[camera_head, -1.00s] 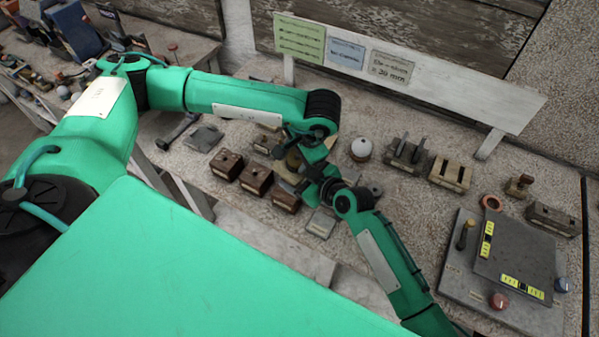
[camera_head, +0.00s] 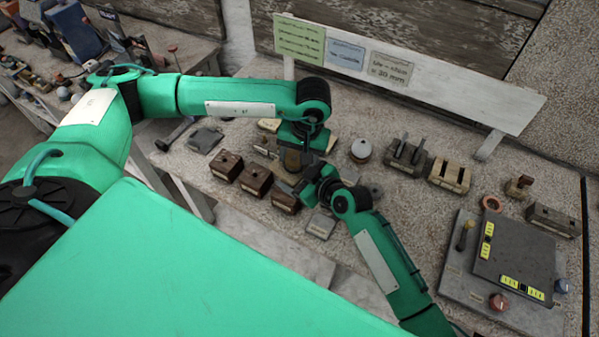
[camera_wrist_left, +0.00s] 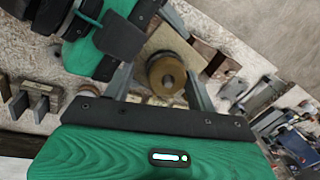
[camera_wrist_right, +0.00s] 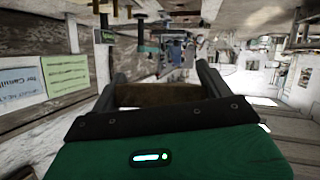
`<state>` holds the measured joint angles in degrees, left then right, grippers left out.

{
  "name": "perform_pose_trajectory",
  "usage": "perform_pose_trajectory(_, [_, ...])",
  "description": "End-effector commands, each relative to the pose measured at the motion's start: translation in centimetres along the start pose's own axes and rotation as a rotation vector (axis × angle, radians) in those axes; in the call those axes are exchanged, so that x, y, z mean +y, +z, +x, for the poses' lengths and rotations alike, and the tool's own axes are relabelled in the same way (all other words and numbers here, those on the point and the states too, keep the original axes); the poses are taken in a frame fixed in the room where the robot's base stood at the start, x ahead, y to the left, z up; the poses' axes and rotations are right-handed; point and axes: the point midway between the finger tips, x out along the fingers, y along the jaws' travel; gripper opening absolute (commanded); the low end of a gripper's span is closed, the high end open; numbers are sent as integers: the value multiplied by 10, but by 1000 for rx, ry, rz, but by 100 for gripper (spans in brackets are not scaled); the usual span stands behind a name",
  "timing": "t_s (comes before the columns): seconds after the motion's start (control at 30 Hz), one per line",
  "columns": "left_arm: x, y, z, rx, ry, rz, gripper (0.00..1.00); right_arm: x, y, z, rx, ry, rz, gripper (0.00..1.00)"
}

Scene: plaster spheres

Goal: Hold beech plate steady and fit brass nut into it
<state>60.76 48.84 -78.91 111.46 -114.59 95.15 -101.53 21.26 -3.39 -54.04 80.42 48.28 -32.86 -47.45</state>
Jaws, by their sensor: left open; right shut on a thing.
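The brass nut (camera_wrist_left: 167,74) is a round brass piece with a raised middle, seen end-on in the left wrist view. It stands at the pale beech plate (camera_wrist_left: 167,38); how deep it sits in the plate I cannot tell. My left gripper (camera_head: 296,157) is open, pointing down over the nut, with a finger on each side of it. My right gripper (camera_head: 312,188) is shut on the plate, whose brown edge (camera_wrist_right: 158,95) shows between its fingers in the right wrist view. The arms hide most of the plate and nut in the head view.
Dark wooden blocks (camera_head: 256,179) stand just left of the grippers, with a grey plate (camera_head: 320,224) in front. A white-topped knob (camera_head: 361,149) and slotted blocks (camera_head: 450,174) stand to the right. A grey panel (camera_head: 515,258) lies at the far right. A sign board (camera_head: 440,84) runs behind.

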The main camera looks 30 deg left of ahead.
Motion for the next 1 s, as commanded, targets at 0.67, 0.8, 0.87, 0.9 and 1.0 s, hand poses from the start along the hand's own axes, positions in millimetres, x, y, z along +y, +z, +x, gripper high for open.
perform_pose_trajectory(0.67, [-2, 0, 0, -72, 148, -675, 55, 3, 4, -1, -6, 5, 3, 60])
perform_pose_trajectory(0.8, [-2, 0, 0, -71, 148, -674, 55, 3, 4, -1, -6, 5, 3, 60])
perform_pose_trajectory(0.87, [-2, 0, 0, -71, 147, -673, 55, 3, 4, -2, -6, 5, 3, 60])
perform_pose_trajectory(0.9, [-2, 0, 0, -71, 147, -673, 55, 3, 4, -2, -6, 5, 3, 60])
perform_pose_trajectory(1.0, [-3, 1, 0, -71, 147, -673, 55, 3, 4, -2, -6, 5, 3, 60])
